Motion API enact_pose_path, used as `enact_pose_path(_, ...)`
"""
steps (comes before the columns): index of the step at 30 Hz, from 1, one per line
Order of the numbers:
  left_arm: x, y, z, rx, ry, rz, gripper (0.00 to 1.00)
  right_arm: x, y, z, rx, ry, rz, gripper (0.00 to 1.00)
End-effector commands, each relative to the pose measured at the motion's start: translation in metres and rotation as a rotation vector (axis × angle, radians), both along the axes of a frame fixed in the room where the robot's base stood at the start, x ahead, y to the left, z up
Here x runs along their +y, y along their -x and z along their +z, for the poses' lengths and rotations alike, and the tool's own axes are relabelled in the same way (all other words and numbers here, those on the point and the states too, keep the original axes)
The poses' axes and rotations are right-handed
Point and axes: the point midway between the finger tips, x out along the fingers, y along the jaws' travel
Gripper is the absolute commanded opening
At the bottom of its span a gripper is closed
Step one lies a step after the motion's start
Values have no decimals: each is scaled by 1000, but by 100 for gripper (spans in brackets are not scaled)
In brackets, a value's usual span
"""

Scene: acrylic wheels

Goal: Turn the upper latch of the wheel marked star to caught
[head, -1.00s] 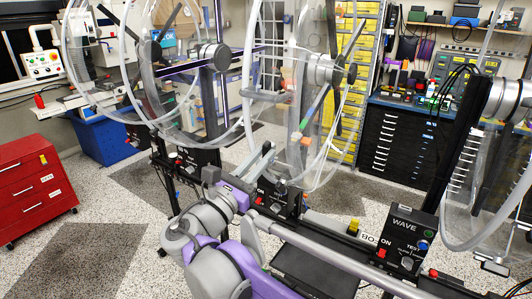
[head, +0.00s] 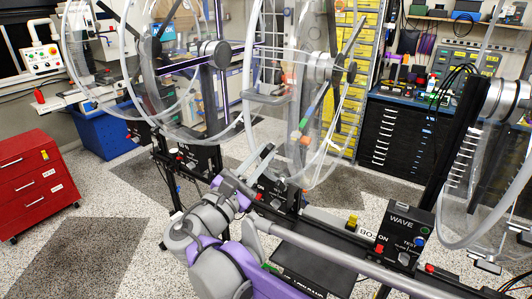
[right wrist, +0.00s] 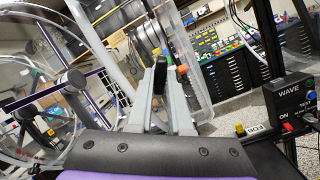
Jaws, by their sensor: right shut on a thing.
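A large clear wheel (head: 249,75) with a grey metal hub (head: 323,68) stands upright in the middle of the head view. I cannot read a star mark on any wheel, and I cannot make out an upper latch for certain. My right gripper (head: 266,155) is low at the front of this middle wheel, and its arm covers part of the stand. In the right wrist view, its two grey fingers (right wrist: 160,92) are closed around a small dark upright piece (right wrist: 160,74); whether that piece belongs to the wheel is unclear. My left gripper is out of view.
Another clear wheel (head: 68,45) stands to the left, and a third (head: 452,244) to the right behind a black box marked WAVE (head: 406,232). A red drawer cabinet (head: 35,180) stands at far left. Speckled floor (head: 100,182) is open between.

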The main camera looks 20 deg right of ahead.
Motion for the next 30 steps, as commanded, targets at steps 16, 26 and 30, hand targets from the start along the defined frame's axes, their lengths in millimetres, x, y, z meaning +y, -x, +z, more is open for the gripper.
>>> enact_pose_path(16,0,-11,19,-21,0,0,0,0,0,1,-175,-136,56,0)
enact_pose_path(26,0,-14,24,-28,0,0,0,0,-1,2,-212,-163,68,0)
enact_pose_path(30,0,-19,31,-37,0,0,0,0,-1,3,-313,-241,99,0)
